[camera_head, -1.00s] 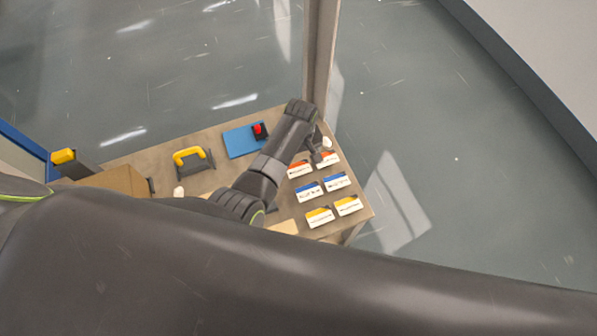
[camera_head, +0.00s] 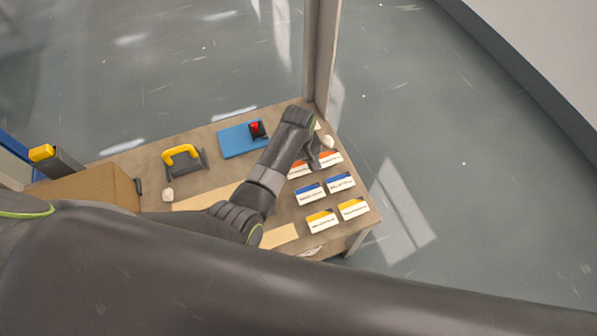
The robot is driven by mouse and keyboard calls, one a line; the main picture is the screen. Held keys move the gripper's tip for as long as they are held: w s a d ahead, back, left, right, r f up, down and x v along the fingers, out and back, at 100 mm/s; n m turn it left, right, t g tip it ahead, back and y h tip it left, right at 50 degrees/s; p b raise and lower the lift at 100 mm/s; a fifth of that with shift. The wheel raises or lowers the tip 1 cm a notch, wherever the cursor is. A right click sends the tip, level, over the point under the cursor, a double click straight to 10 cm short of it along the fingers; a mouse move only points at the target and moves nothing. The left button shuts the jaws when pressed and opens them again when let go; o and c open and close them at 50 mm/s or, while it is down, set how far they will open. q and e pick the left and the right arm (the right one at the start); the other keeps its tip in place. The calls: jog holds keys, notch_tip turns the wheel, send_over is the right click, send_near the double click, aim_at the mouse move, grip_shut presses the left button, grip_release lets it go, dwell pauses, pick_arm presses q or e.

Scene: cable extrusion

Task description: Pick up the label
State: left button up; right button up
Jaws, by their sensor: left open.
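Several labels lie on the table in pairs. Two have orange tops, one at the right (camera_head: 331,159) and one at the left (camera_head: 298,172), partly hidden by my gripper. Two have blue tops, at the left (camera_head: 310,195) and right (camera_head: 340,182). Two have yellow tops, at the left (camera_head: 321,222) and right (camera_head: 353,208). My left gripper (camera_head: 316,157) is open and points down over the orange-topped pair. It looks empty; I cannot tell its height above them. My right gripper is not in view.
The wooden table (camera_head: 217,183) also bears a blue mat (camera_head: 234,141) with a red-and-black item (camera_head: 256,130), a yellow-handled tool (camera_head: 182,158) and a cardboard box (camera_head: 95,187). A post (camera_head: 319,60) rises behind the table's far right corner. My dark arm covers the foreground.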

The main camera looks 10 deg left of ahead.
pick_arm(q)
jog(key=shift+f, duration=0.5)
dwell(0.5)
jog(key=shift+c, duration=0.3)
jog(key=c, duration=0.5)
